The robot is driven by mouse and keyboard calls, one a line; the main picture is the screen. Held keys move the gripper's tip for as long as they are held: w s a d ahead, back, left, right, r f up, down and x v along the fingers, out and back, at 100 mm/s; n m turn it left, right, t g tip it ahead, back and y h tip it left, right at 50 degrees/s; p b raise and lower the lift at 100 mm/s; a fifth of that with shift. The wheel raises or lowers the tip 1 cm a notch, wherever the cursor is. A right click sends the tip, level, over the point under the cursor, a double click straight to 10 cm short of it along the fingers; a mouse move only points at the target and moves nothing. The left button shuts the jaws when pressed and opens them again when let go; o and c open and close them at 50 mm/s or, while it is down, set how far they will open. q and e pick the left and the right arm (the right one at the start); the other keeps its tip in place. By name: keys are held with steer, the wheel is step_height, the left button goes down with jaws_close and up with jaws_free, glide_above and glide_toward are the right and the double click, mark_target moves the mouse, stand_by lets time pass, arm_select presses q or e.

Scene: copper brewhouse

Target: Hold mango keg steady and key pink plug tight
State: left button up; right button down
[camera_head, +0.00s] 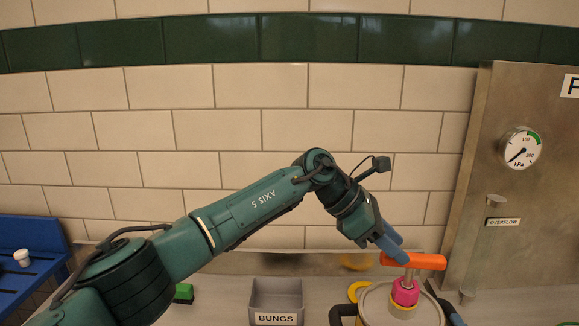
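The keg (376,305) stands at the bottom right of the head view, with a grey round top; its lower part is cut off by the frame. The pink plug (405,292) sits upright on its top, above a yellow collar. An orange-handled key (427,262) stands over the plug, its grey shaft running down into it. My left gripper (401,254), with blue fingers, is at the left part of the handle and looks shut on it, one finger in front and one behind.
A grey bin labelled BUNGS (275,297) stands left of the keg. A green block (184,293) lies partly behind my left arm. A steel panel with a gauge (520,148) rises at right.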

arm_select(q)
steer(key=shift+x, duration=1.7)
steer(key=shift+c, duration=0.2)
jaws_close()
stand_by(0.5)
jaws_free()
